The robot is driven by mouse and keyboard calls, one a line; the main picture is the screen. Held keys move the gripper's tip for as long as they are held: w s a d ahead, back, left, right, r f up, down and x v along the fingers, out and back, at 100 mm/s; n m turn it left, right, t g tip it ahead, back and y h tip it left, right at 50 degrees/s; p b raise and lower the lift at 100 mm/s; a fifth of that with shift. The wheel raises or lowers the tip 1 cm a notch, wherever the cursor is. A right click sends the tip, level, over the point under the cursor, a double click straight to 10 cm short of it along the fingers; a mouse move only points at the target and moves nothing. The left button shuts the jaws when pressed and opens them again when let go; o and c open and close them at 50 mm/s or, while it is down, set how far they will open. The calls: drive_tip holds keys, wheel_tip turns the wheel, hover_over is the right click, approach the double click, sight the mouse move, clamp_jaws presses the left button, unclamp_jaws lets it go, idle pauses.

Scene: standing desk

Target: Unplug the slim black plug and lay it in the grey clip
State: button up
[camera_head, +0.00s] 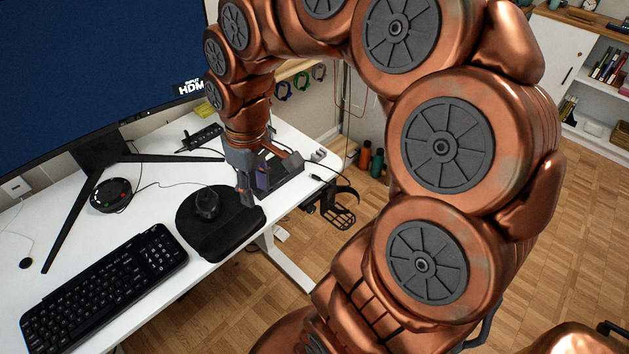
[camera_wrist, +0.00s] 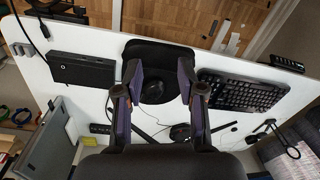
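My gripper (camera_head: 254,190) is over the right part of the white desk, between the mouse pad and a black box. In the wrist view my gripper (camera_wrist: 160,72) has its two purple-padded fingers wide apart, with nothing held. A thin dark cable end, seemingly the slim black plug (camera_head: 316,177), shows at the desk's right edge; it also shows in the wrist view (camera_wrist: 45,31), at left, apart from my fingers. I cannot tell whether it is seated in a socket. A small grey piece, seemingly the grey clip (camera_head: 318,155), sits near the desk corner; it also shows in the wrist view (camera_wrist: 21,48).
The black box (camera_wrist: 82,70) stands on the desk near the cable. A mouse (camera_head: 207,203) on its pad (camera_head: 222,243) and a keyboard (camera_head: 104,286) lie left of my gripper. A monitor (camera_head: 85,70) rises behind. A black basket (camera_head: 336,208) hangs by the desk's right edge.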

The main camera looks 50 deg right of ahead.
drive_tip(key=w+d+f+b, duration=0.1)
drive_tip(key=w+d+f, duration=0.2)
drive_tip(key=w+d, duration=0.25)
drive_tip(key=t+b, duration=0.2)
hover_over(315, 175)
drive_tip(key=shift+m, duration=0.4)
drive_tip(key=f, duration=1.2)
drive_tip(key=shift+s+d, duration=0.3)
drive_tip(key=shift+d, duration=0.1)
drive_tip(key=shift+w+a+f+p, duration=0.1)
drive_tip(key=shift+a+f+p, duration=0.1)
drive_tip(key=shift+f, duration=0.65)
drive_tip(key=shift+a+f+p, duration=0.1)
drive_tip(key=shift+f+p, duration=0.05)
drive_tip(key=shift+f, duration=0.75)
drive_tip(key=shift+w+a+f+p, duration=0.1)
drive_tip(key=shift+f+p, duration=0.1)
drive_tip(key=shift+f, duration=0.65)
clamp_jaws()
